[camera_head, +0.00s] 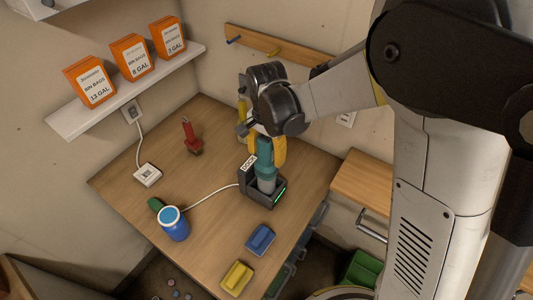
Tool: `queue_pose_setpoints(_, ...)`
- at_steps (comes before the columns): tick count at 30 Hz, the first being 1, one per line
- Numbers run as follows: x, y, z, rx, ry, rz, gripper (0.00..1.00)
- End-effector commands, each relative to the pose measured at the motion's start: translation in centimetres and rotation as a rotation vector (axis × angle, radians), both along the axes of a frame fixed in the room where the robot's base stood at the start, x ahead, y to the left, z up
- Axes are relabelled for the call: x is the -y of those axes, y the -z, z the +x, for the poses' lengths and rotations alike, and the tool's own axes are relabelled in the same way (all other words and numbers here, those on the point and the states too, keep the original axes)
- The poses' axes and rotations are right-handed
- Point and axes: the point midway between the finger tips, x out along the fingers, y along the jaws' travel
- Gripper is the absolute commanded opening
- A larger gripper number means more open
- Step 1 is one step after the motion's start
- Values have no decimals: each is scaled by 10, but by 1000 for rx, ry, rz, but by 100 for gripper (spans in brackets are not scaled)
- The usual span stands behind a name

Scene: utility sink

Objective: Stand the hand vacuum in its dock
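The hand vacuum (265,165), teal above and grey below, stands roughly upright with its lower end in the dark dock (260,198). The dock carries a white "DOCK" label, and a green light shows on its front right side. My gripper (265,148) points down from above, with yellow fingers on either side of the vacuum's upper part. The vacuum's top is hidden behind the fingers and wrist. I cannot tell whether the fingers press on it or stand slightly apart.
A white cable runs from the dock past a blue cup (173,226). Blue (261,239) and yellow (237,278) blocks lie near the front edge. A red tool (191,140) and white socket box (148,175) stand farther back. Orange boxes (133,57) line the wall shelf.

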Motion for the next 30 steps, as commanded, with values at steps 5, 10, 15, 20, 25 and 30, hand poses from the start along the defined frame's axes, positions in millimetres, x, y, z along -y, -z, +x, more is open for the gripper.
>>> queue_pose_setpoints(5,0,0,0,0,0,0,59)
queue_pose_setpoints(10,0,-5,0,0,0,0,59)
queue_pose_setpoints(15,0,-33,-1,0,0,0,59)
queue_pose_setpoints(20,0,-71,-1,0,0,0,59)
queue_pose_setpoints(25,0,-104,0,0,0,0,59)
queue_pose_setpoints(30,0,-121,0,0,0,0,59)
